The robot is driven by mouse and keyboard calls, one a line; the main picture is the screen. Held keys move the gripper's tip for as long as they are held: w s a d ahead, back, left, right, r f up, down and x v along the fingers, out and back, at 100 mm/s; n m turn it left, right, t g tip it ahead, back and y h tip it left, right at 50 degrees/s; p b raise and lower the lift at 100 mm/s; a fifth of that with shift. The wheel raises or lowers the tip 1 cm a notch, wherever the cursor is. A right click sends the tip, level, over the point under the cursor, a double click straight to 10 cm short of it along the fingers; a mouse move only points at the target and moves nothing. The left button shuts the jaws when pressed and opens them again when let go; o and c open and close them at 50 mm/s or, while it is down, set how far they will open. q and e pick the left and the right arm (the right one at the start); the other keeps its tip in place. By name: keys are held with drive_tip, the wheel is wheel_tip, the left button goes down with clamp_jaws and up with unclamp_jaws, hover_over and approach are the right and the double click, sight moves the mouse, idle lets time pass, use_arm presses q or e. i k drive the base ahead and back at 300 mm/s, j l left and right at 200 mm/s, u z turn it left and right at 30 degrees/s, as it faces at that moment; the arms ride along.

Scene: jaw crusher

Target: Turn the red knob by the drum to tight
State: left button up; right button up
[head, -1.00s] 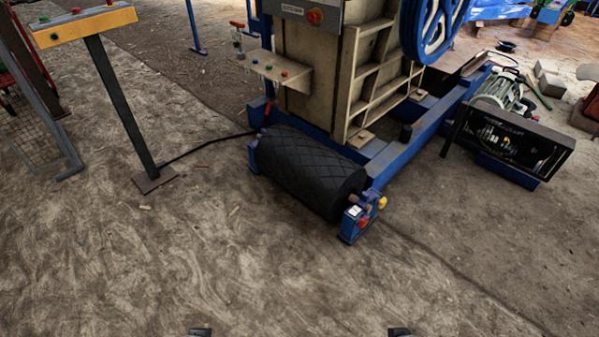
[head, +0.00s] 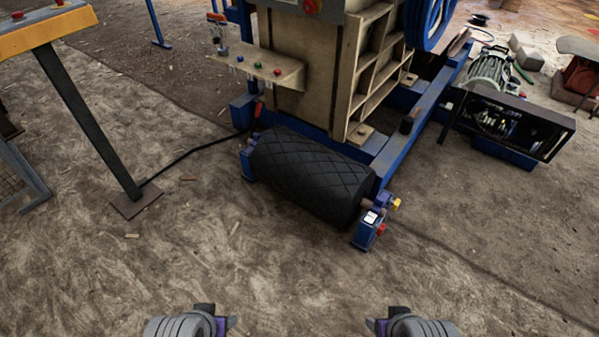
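The black drum (head: 312,178), with a diamond-patterned surface, lies in front of the crusher frame. A blue bracket (head: 366,229) stands at its right end. A small red knob (head: 381,230) sticks out of the bracket's right side, below a yellow knob (head: 396,204). The red knob's setting is too small to read. My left gripper (head: 223,322) and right gripper (head: 379,324) show at the bottom edge, apart from each other and well short of the drum. Their fingers are partly cut off, so I cannot tell their opening.
A yellow button panel (head: 45,32) on a post stands at the left, its cable running to the crusher. A ledge with coloured buttons (head: 262,66) is above the drum. A motor unit (head: 518,125) stands at the right. The ground before the drum is clear.

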sight(381, 228)
drive_tip(key=i+j+z, duration=0.1)
drive_tip(key=j, duration=0.2)
drive_tip(key=i+j+z, duration=0.1)
drive_tip(key=k+l+z, duration=0.5)
drive_tip(key=k+l, duration=0.3)
drive_tip(key=i+j+u, duration=0.1)
drive_tip(key=i, duration=1.75)
